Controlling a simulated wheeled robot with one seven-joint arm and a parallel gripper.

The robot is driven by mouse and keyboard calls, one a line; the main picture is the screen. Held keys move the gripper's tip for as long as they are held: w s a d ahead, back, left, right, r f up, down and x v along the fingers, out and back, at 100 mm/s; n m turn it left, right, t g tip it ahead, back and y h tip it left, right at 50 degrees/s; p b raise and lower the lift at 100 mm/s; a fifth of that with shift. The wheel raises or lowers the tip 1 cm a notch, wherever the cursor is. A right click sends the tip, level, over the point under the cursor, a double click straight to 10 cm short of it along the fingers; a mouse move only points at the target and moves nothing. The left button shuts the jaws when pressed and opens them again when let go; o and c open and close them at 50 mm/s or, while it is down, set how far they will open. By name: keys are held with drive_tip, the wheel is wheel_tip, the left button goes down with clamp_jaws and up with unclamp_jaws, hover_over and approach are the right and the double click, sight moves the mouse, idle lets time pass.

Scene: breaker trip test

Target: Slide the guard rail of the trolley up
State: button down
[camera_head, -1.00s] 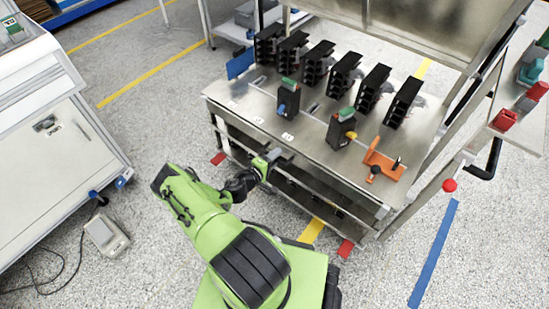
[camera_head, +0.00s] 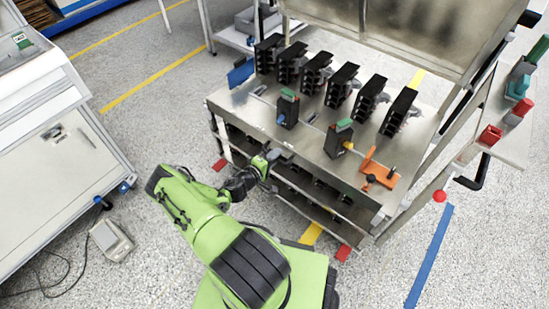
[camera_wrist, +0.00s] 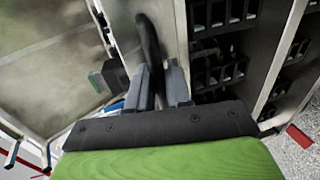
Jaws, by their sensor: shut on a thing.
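The trolley is a grey metal bench (camera_head: 300,155) with a flat top and lower shelves, right of my arm. Its guard rail runs along the open front below the top edge (camera_head: 330,200); my arm hides part of it. My gripper (camera_head: 276,157) is at the trolley's front, just under the top edge. In the wrist view, my gripper's two grey fingers (camera_wrist: 163,80) are closed around a dark curved handle (camera_wrist: 149,42), which appears to belong to the rail. The exact contact is partly hidden.
Several black breaker units (camera_head: 342,82) stand on the trolley top, with two green-topped ones (camera_head: 288,107) nearer the front and an orange clamp (camera_head: 380,175). A white cabinet (camera_head: 55,140) stands at left. A handheld device (camera_head: 110,240) lies on the floor.

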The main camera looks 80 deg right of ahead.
drive_tip(key=shift+d+r, duration=0.1)
drive_tip(key=shift+r, duration=0.2)
drive_tip(key=c, duration=1.2)
unclamp_jaws()
drive_tip(key=shift+c, duration=0.2)
drive_tip(key=p+v, duration=0.3)
drive_tip(key=v, duration=1.3)
drive_tip(key=shift+f, duration=0.2)
